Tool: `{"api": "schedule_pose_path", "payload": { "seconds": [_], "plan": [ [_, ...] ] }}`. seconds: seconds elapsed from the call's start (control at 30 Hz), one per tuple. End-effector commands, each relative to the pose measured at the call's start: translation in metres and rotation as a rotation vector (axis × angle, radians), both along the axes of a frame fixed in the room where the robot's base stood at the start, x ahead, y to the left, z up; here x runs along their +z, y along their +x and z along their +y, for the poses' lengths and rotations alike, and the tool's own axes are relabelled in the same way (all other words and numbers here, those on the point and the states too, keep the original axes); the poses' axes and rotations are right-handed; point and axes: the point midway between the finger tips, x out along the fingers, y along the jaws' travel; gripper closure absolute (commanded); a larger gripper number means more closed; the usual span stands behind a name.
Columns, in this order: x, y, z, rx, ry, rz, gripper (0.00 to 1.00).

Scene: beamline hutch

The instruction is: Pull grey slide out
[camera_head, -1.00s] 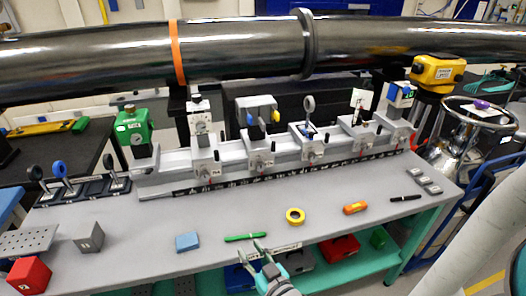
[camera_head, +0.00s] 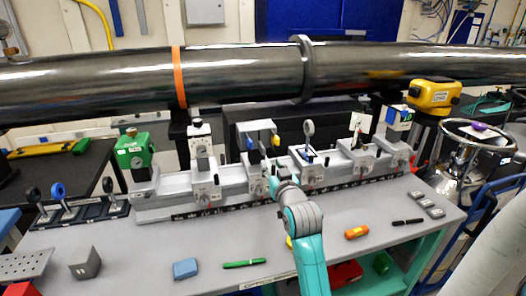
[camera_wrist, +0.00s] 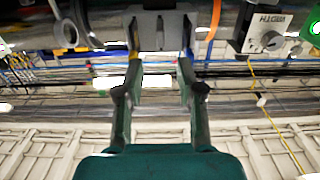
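Several grey carriages stand along the grey rail (camera_head: 160,208). The one in front of my gripper (camera_head: 277,168) has a grey bracket top (camera_head: 258,126) with a blue knob (camera_head: 250,143) and a yellow knob (camera_head: 276,141). I cannot tell which part is the grey slide. In the wrist view my gripper (camera_wrist: 158,62) has its two fingers apart. A dark grey block (camera_wrist: 160,22) lies ahead between them, with the yellow and blue knobs close beside the fingertips. Contact cannot be made out. My gripper and arm hide part of this carriage's front.
A large dark pipe (camera_head: 240,80) runs above the rail. A green device (camera_head: 135,152) stands at the rail's left end. A blue block (camera_head: 185,268), green pen (camera_head: 244,263), orange item (camera_head: 356,232) and black pen (camera_head: 407,222) lie on the grey bench (camera_head: 140,255).

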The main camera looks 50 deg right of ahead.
Motion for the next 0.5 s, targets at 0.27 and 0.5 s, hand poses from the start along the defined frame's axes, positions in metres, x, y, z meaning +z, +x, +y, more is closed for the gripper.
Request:
{"api": "schedule_pose_path", "payload": {
  "seconds": [0.27, 0.5],
  "plan": [
    [0.000, 0.032, -0.023, 0.001, 0.000, 0.000, 0.62],
    [0.001, 0.064, -0.046, 0.001, -0.001, -0.001, 0.62]
  ]
}}
